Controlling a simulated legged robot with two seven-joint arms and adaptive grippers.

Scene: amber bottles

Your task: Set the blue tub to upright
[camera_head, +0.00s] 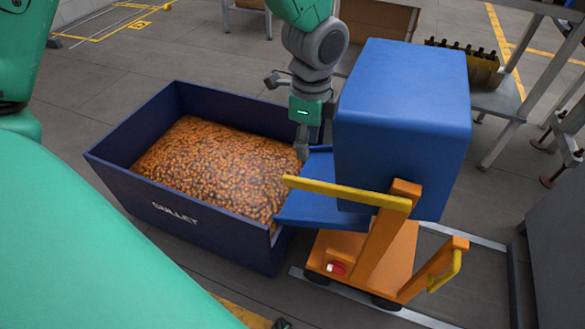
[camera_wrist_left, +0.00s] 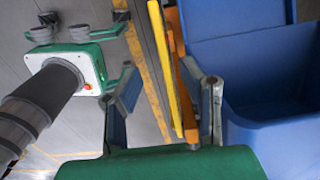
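The blue tub (camera_head: 400,120) stands on an orange tipping stand (camera_head: 385,250) and appears tipped toward the bin. A blue panel (camera_head: 320,195) slopes from its left side toward the bin's edge. In the left wrist view the tub (camera_wrist_left: 285,140) is on the right, with a dark hollow. A yellow bar (camera_head: 350,192) is on the stand. My left gripper (camera_head: 302,148) points down near the bar's left end. In its wrist view its fingers are apart, with the bar (camera_wrist_left: 172,75) seen between them; contact is unclear. My right gripper (camera_wrist_left: 65,60) shows at left, its opening unclear.
A dark blue bin (camera_head: 190,225) marked CULLET, full of amber pieces (camera_head: 210,165), stands left of the stand. A grey floor frame (camera_head: 490,242) lies around the stand. A metal table (camera_head: 500,95) with a bottle rack (camera_head: 465,65) is behind right.

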